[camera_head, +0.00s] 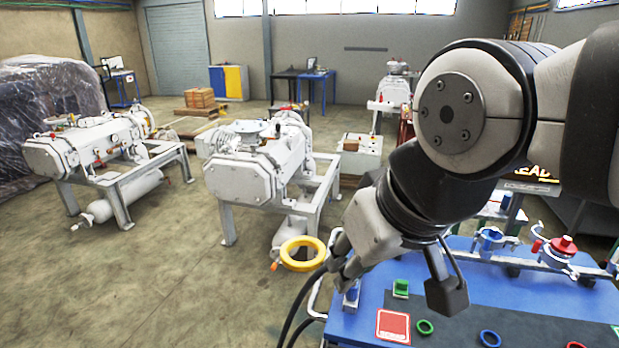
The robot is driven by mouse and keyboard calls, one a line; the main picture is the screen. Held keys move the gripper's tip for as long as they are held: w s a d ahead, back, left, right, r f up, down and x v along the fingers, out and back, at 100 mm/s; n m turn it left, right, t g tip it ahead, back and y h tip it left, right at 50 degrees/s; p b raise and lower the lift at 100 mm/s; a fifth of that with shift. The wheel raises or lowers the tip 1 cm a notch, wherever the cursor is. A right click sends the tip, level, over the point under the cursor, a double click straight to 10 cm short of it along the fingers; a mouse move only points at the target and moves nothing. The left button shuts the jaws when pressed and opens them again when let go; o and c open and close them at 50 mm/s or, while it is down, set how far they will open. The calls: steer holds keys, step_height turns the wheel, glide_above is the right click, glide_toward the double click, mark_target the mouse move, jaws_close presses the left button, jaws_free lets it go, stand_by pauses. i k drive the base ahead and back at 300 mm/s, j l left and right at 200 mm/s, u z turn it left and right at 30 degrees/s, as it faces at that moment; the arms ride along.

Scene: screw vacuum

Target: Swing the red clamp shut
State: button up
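A red cap-like part (563,246) sits on a pale ring-shaped fitting towards the back right of the blue workbench (465,262). A smaller red piece (537,246) sticks up just to its left. These look like the red clamp, but I cannot tell how far it stands open. My gripper (398,290) hangs over the left part of the bench, well left of the red parts. Its fingers are spread wide, with nothing seen between them.
A blue fitting (489,239) stands left of the red parts. A red square (393,326), green block (401,288), green ring (425,327) and blue ring (490,338) lie nearer. White pumps (258,165) stand behind.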

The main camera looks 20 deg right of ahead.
mark_target(552, 261)
steer(key=z, duration=2)
